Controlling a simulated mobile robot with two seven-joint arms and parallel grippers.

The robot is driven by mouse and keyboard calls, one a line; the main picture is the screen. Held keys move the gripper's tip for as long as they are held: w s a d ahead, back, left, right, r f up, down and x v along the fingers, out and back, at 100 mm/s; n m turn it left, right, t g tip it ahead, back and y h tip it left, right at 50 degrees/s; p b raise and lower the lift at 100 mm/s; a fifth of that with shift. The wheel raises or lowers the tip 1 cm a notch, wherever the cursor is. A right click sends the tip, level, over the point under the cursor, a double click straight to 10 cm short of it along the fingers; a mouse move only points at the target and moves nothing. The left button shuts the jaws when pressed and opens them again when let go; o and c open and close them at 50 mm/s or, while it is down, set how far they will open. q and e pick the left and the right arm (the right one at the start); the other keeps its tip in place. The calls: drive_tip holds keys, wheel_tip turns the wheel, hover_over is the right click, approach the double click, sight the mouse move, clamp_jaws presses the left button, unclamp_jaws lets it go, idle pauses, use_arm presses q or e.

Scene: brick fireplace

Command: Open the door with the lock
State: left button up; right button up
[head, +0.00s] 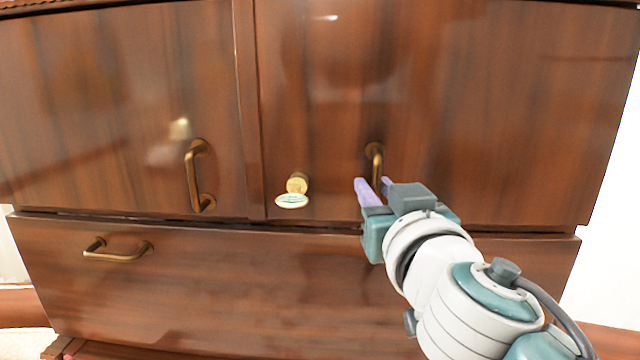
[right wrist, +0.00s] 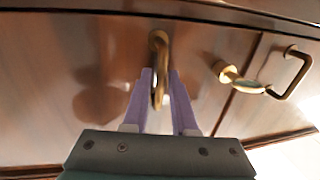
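The right wooden door (head: 450,90) lies flat in the cabinet front. A brass lock (head: 297,183) with a pale round disc (head: 292,201) at its end sits near its lower left edge. The lock also shows in the right wrist view (right wrist: 229,73). The door's brass handle (head: 375,153) is to the right of the lock. My right gripper (head: 374,185) has its purple fingers on both sides of this handle. In the right wrist view the handle (right wrist: 159,45) fills the narrow gap between the fingers (right wrist: 160,82). My left gripper is not in view.
The left door (head: 90,100) is shut and has its own brass handle (head: 196,176). A wide drawer (head: 220,280) with a brass handle (head: 118,250) runs below the doors. A pale wall is at the right. The space before the left door is clear.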

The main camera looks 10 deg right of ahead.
drive_tip(key=shift+w, duration=0.2)
clamp_jaws()
idle(1.4)
